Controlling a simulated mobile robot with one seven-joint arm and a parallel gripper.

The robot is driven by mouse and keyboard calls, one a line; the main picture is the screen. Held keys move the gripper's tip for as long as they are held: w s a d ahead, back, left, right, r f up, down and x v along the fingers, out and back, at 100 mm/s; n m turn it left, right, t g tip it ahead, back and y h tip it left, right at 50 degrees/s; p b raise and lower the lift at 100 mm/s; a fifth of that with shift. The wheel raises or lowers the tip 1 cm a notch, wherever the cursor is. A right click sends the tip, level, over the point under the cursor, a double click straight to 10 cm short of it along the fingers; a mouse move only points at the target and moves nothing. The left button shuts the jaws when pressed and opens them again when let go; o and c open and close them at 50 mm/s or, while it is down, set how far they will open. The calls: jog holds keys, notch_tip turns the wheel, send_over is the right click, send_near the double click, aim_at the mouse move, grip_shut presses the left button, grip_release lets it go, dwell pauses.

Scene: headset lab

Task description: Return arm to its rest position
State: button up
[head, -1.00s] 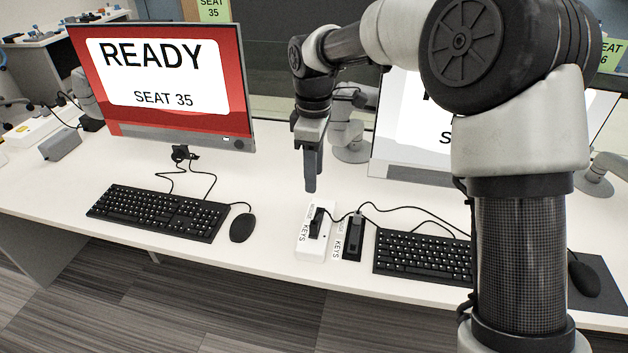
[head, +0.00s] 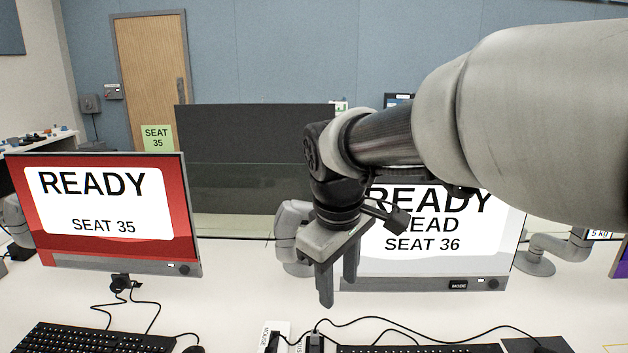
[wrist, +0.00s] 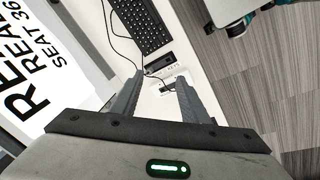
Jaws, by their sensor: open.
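My gripper (head: 337,287) hangs in front of the left edge of the seat 36 monitor, fingers pointing down. It is open and empty, raised above the white desk. In the wrist view my gripper (wrist: 156,97) shows its two fingers apart, with only the desk and the two key switch boxes beyond them. My arm reaches in from the right of the head view.
The red seat 35 monitor (head: 115,210) stands left, and the white seat 36 monitor (head: 440,236) stands right behind my gripper. Keyboards (head: 90,338) and cables lie along the desk (head: 225,305). A dark divider (head: 245,150) stands behind.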

jog(key=s+d+m+t, duration=0.3)
jog(key=s+d+m, duration=0.65)
jog(key=s, duration=0.55)
notch_tip(320, 180, up, 14)
jog(key=p, duration=1.4)
jog(key=shift+d+r+y+p, duration=0.25)
jog(key=shift+d+y+p, duration=0.05)
jog(key=shift+d, duration=0.05)
jog(key=shift+a, duration=0.1)
